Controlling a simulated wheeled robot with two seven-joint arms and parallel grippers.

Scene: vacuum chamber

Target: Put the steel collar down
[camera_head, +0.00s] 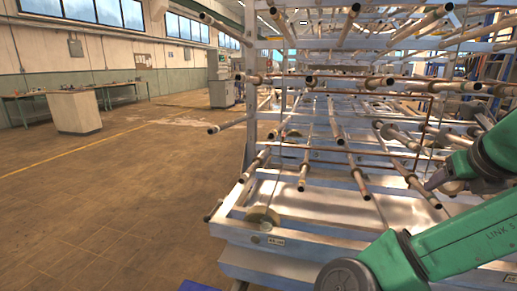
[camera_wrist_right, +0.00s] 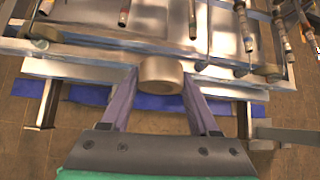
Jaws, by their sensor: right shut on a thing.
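The steel collar (camera_wrist_right: 161,75) is a short, thick grey-tan ring between the fingertips of my right gripper (camera_wrist_right: 161,84) in the right wrist view. The two fingers press on it from either side, at the front edge of the metal rack. I cannot tell whether the collar touches the rack or hangs just above it. In the head view my right arm comes in from the right, and the held collar cannot be made out there. My left gripper is not in view.
The large metal rack (camera_head: 310,240) fills the right half, with many tubes sticking out towards me. A similar round piece (camera_head: 263,215) sits on its front left corner. A white cabinet (camera_head: 74,110) stands far left.

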